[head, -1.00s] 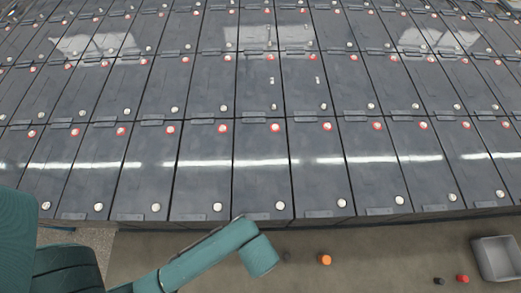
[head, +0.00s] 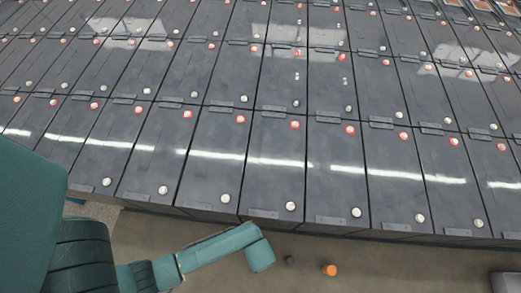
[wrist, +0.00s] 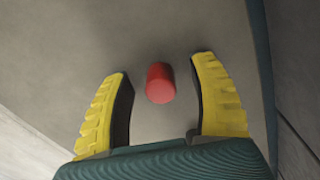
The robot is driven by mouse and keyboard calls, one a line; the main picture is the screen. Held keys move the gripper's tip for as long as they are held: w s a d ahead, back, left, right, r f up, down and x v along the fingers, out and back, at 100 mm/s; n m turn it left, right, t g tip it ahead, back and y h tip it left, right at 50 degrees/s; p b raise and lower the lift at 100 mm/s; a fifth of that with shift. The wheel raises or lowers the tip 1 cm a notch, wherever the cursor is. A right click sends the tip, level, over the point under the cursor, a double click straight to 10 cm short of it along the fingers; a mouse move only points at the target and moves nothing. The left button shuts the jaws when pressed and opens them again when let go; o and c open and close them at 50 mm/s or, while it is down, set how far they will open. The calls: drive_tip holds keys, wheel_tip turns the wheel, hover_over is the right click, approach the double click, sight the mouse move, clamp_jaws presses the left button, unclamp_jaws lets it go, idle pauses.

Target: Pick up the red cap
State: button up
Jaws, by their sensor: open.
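A red cap (wrist: 160,83), a short red cylinder, lies on the grey floor in the wrist view. My gripper (wrist: 161,68) is open, with its yellow-and-black fingers on either side of the cap. There is a visible gap between the cap and each finger, and nothing is held. I cannot tell the height of the fingers above the floor. In the head view, neither a loose red cap nor my gripper's fingers can be seen.
In the head view, an orange cap (head: 329,270) and a dark cap (head: 289,260) are on the floor before the battery rows (head: 275,165). The batteries carry red and white terminals. A grey bin (head: 506,284) is cut off at the lower right.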

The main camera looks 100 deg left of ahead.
drive_tip(key=shift+c, duration=0.3)
drive_tip(key=c, duration=0.9)
drive_tip(key=shift+o, duration=0.2)
